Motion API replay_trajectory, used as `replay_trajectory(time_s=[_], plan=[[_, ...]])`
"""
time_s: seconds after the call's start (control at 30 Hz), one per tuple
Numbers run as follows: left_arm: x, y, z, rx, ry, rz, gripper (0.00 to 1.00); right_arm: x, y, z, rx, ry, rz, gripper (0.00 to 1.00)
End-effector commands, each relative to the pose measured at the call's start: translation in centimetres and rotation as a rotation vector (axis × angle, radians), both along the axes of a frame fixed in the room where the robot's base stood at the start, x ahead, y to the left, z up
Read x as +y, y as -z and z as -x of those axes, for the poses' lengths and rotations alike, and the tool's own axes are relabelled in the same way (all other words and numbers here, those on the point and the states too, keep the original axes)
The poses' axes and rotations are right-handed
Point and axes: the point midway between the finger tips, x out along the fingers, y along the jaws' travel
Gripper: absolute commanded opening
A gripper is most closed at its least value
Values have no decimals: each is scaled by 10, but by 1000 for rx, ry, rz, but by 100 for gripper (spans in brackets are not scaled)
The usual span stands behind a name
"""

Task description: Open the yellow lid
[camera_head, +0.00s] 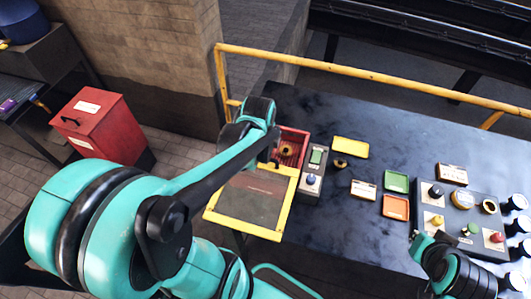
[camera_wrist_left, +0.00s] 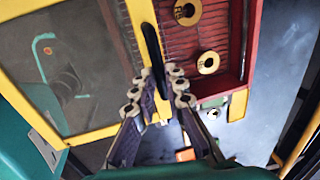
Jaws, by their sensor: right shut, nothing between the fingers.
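The yellow-framed lid (camera_head: 279,210) with a dark see-through panel lies to the lower left of the red box (camera_head: 305,143). The box's right part is uncovered; I cannot tell how much the lid overlaps it. In the left wrist view, the lid's yellow edge bar (camera_wrist_left: 139,12) carries a black handle (camera_wrist_left: 150,45). My left gripper (camera_wrist_left: 160,88) is open, its fingertips apart on either side of the handle's lower end. In the head view, my left arm hides its fingers. My right gripper (camera_head: 418,238) is shut and empty at the table's lower right.
Round pieces with holes (camera_wrist_left: 208,62) lie in the box. A grey switch box (camera_head: 312,185), yellow tray (camera_head: 350,147), green tray (camera_head: 397,181) and orange tray (camera_head: 396,207) stand right of it. A yellow rail (camera_head: 370,75) runs behind. The table's back is clear.

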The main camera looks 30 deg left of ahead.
Motion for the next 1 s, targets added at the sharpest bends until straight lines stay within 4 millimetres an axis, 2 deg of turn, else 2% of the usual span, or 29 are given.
replay_trajectory(time_s=[0.03, 0.07, 0.47, 0.67, 1.0], plan=[[0, 0, 0, 0, 0, 0, 25, 0, 0, 0, 0, 0, 0, 0], [0, 0, 0, 0, 0, 0, 32, 0, 0, 0, 0, 0, 0, 0], [0, -5, 0, 0, 0, 0, 32, 0, 0, 0, 0, 0, 0, 0], [-2, -32, 6, 0, 0, 0, 32, 0, 0, 0, 0, 0, 0, 0], [-5, -95, 18, 0, 0, 0, 32, 0, 0, 0, 0, 0, 0, 0]])
